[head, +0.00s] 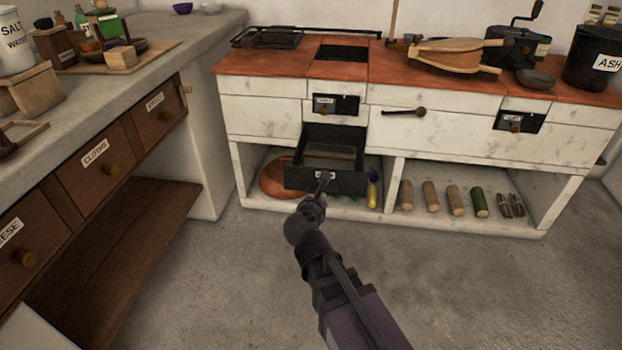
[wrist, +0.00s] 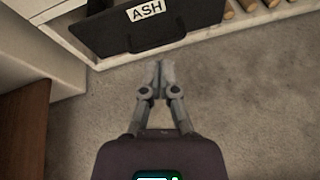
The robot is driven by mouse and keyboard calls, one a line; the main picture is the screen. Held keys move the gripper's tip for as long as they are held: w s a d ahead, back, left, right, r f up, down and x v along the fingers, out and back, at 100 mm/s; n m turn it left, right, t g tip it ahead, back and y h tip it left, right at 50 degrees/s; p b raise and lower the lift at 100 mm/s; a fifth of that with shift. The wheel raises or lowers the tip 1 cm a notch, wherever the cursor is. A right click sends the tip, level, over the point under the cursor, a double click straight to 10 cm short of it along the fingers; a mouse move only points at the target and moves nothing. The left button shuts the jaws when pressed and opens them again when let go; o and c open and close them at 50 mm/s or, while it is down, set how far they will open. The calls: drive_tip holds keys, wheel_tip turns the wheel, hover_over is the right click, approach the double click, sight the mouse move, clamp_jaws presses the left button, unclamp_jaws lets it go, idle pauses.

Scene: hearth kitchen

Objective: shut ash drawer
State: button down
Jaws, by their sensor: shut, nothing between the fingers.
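The ash drawer (head: 342,179) is a black box standing pulled out from the white stove front, below a small labelled door (head: 335,104). Its inside shows from above. In the wrist view its dark front (wrist: 100,28) carries a white ASH label (wrist: 145,10) and a dark handle below the label. My gripper (head: 323,178) is shut and empty, in front of the drawer near its label in the head view. In the wrist view the gripper tips (wrist: 157,66) lie just short of the drawer handle, with a small gap in the picture.
Several logs (head: 430,196) lie on the right lower shelf. A counter with wooden drawers (head: 98,160) runs along the left. The floor (head: 215,290) around my arm is clear.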

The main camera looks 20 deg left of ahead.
sight(312, 171)
drive_tip(key=a+n, duration=0.1)
drive_tip(key=s+a+n+y, duration=0.1)
drive_tip(key=s+a+n, duration=0.1)
drive_tip(key=a, duration=0.1)
drive_tip(key=shift+a+r+t, duration=0.1)
drive_tip(key=shift+r+t, duration=0.2)
drive_tip(key=shift+t, duration=0.1)
drive_tip(key=b+x, duration=0.1)
drive_tip(key=x, duration=0.3)
drive_tip(key=b+x, duration=0.1)
drive_tip(key=x, duration=0.3)
drive_tip(key=b+x, duration=0.1)
drive_tip(key=x, duration=0.3)
drive_tip(key=shift+w+a+r, duration=0.2)
drive_tip(key=shift+a+r, duration=0.05)
drive_tip(key=shift+a, duration=0.1)
drive_tip(key=shift+w+a, duration=0.1)
drive_tip(key=shift+w, duration=0.65)
